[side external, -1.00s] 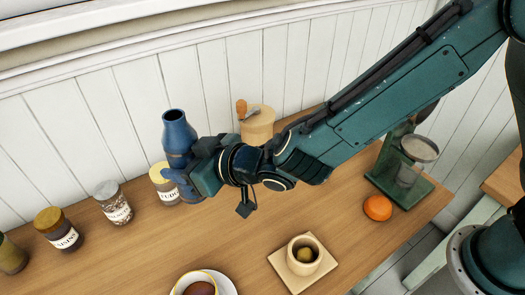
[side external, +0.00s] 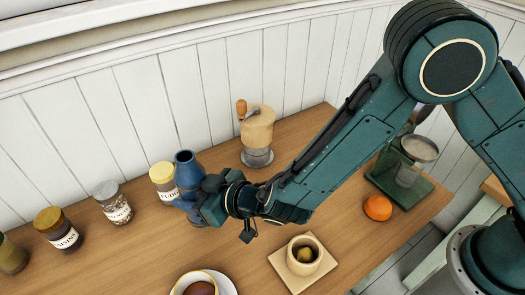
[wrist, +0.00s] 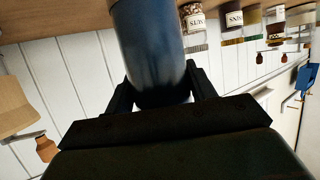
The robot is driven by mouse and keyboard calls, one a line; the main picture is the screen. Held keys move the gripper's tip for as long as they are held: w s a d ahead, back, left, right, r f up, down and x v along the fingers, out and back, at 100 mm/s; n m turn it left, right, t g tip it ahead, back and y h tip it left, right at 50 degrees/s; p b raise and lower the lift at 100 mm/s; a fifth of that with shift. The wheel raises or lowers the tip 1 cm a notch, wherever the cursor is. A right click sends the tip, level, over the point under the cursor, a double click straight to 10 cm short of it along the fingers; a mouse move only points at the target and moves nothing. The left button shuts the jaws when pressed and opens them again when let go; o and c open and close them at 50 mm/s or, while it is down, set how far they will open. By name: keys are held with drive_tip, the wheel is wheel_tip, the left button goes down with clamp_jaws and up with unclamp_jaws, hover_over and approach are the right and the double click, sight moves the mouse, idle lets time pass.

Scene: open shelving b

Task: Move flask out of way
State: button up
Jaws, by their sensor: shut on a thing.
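The blue flask (side external: 185,167) stands upright, or nearly so, in front of the yellow-lidded jar in the side view. My gripper (side external: 190,197) is shut on the flask, its fingers around the flask's body. In the wrist view the flask (wrist: 148,50) fills the middle between my two dark fingers (wrist: 158,95).
Several labelled jars (side external: 115,203) line the wall to the left, the yellow-lidded jar (side external: 163,180) closest. A grinder (side external: 257,138) stands behind my arm. In front are a cup (side external: 203,284), a pot (side external: 304,255) on a square board and an orange (side external: 378,207). A green scale (side external: 405,180) is right.

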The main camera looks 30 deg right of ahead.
drive_tip(key=shift+f, duration=1.5)
drive_tip(key=shift+f, duration=0.15)
drive_tip(key=o, duration=1.5)
drive_tip(key=shift+v, duration=6.05)
